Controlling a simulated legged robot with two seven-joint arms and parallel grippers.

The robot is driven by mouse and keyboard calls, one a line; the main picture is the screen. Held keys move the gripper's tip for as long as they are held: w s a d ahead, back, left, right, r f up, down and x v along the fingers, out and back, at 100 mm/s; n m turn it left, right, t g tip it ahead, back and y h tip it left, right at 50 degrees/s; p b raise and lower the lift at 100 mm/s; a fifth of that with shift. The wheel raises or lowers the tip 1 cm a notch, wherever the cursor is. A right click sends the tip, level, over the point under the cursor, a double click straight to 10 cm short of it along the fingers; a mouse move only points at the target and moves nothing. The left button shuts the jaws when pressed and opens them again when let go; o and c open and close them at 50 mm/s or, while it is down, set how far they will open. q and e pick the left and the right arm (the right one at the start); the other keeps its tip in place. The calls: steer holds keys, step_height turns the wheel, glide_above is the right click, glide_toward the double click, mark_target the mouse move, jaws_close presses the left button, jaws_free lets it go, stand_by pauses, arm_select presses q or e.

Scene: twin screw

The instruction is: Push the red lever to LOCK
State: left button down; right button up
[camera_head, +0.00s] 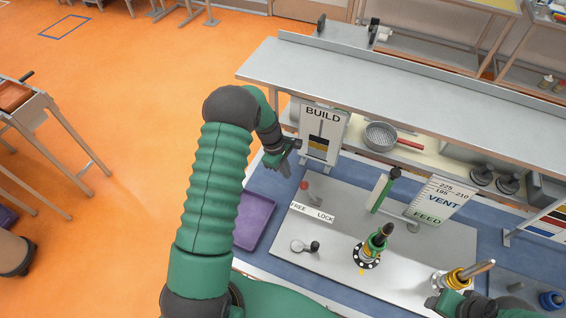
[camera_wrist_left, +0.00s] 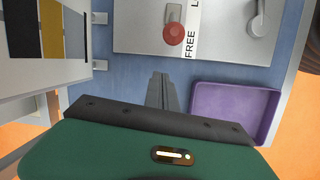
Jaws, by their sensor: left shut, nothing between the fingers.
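The red lever (camera_head: 304,184) is on the grey plate; its round red knob also shows in the left wrist view (camera_wrist_left: 174,33). The knob sits beside the word FREE on the white FREE/LOCK label (camera_head: 311,213). LOCK is at the label's right end in the head view. My left gripper (camera_head: 286,169) is shut and empty, up and left of the knob in the head view. In the left wrist view its fingers (camera_wrist_left: 161,88) point toward the knob, with a gap between. At bottom right, part of my right arm shows, but its fingers are not clear.
A BUILD sign (camera_head: 322,130) stands close behind my left gripper. A purple tray (camera_head: 254,219) lies left of the plate. A grey shelf (camera_head: 400,85) runs behind.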

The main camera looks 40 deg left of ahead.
mark_target(309, 193)
arm_select(q)
steer(key=x, duration=0.1)
steer(key=p+x, duration=0.1)
steer(key=x, duration=0.1)
steer(key=shift+s+d+f, duration=0.15)
steer(key=shift+s+d, duration=0.05)
steer(key=shift+d, duration=0.15)
steer(key=d+p, duration=0.1)
steer(key=d+r+p, duration=0.1)
steer(key=p, duration=0.1)
steer(key=shift+w+d, duration=0.1)
steer(key=shift+w, duration=0.1)
arm_select(e)
steer(key=v, duration=0.4)
steer(key=shift+w+a+r, duration=0.25)
steer(key=shift+a+r, duration=0.05)
steer(key=shift+r, duration=0.1)
arm_select(q)
steer(key=shift+d, duration=0.1)
arm_select(e)
steer(key=shift+d, duration=0.1)
